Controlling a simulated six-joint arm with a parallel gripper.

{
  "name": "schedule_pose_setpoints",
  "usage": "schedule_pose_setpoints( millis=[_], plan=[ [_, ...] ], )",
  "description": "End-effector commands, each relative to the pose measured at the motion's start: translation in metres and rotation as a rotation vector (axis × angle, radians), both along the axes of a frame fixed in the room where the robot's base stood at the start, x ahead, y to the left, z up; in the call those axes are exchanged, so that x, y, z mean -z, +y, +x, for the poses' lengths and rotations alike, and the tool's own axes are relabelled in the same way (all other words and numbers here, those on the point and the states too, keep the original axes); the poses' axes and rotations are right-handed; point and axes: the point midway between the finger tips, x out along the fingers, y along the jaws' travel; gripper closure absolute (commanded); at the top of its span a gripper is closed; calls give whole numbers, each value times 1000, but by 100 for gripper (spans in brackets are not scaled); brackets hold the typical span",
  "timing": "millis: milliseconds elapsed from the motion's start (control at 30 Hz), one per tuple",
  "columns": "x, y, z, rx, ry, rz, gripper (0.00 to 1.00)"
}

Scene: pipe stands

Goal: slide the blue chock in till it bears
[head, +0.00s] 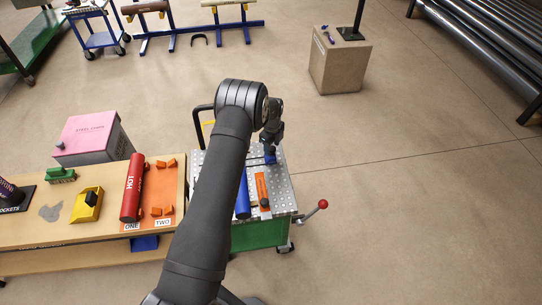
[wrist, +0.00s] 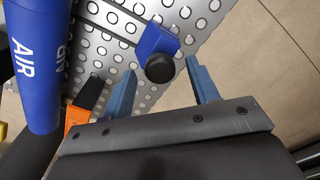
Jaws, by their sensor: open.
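The blue chock (wrist: 152,40) with its round black knob (wrist: 160,68) lies on the perforated metal plate in the wrist view. In the head view the blue chock (head: 271,159) shows partly below my gripper (head: 270,150). In the wrist view my gripper (wrist: 161,72) is open, with one finger either side of the knob; I cannot tell whether they touch it. The blue pipe marked AIR (wrist: 36,60) lies to the left, with a strip of bare plate between it and the chock. In the head view the blue pipe (head: 242,203) is partly hidden by my arm.
An orange piece (head: 262,184) with a black knob lies on the plate (head: 282,190) beside the blue pipe. A red pipe marked HOT (head: 132,188) lies on an orange board on the bench to the left. A red-knobbed lever (head: 322,204) sticks out at the cart's right.

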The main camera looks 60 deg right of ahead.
Motion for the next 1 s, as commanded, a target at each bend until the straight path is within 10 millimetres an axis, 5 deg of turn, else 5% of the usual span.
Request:
schedule_pose_setpoints(
  millis=[67,233,1000],
  plan=[
    [0,0,0,0,0,0,47],
    [0,0,0,0,0,0,76],
    [-1,26,27,-2,-1,0,76]
  ],
)
